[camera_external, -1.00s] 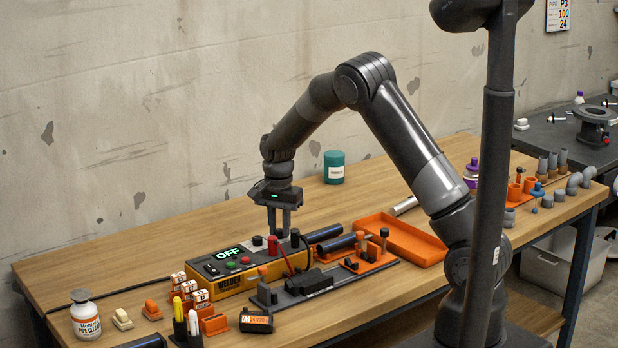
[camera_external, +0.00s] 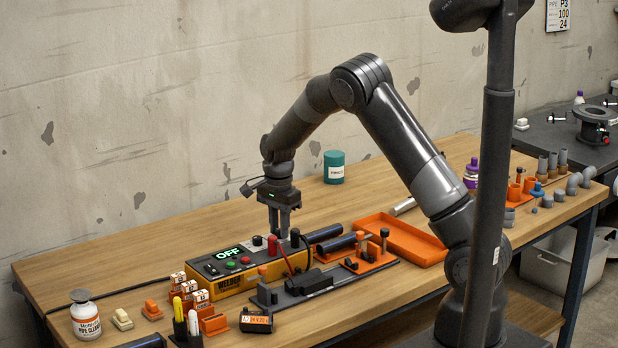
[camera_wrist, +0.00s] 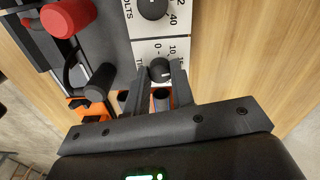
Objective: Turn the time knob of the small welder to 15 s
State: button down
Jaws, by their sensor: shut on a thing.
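The small welder (camera_external: 237,284) is a yellow box with a dark top on the bench; its green display reads OFF. In the wrist view the time knob (camera_wrist: 160,71) is a small black knob on a white dial plate, with 0 and 10 legible beside it. My gripper (camera_wrist: 161,76) has its fingers on either side of this knob, shut on it. The knob's exact setting cannot be read. A larger black volts knob (camera_wrist: 152,8) sits above it in the wrist view. In the external view my gripper (camera_external: 279,235) points down over the welder's right part and hides the time knob.
A red plug or knob (camera_wrist: 68,17) stands close by at the left in the wrist view. Black pipes (camera_external: 336,243), a clamp fixture (camera_external: 290,294) and an orange tray (camera_external: 402,238) lie right of and in front of the welder.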

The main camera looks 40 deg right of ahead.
aim_at(279, 229)
jog(key=c, duration=1.2)
grip_release()
jog(key=shift+c, duration=0.2)
jog(key=shift+r, duration=0.1)
notch_tip(279, 229, up, 11)
jog(key=shift+f, duration=0.2)
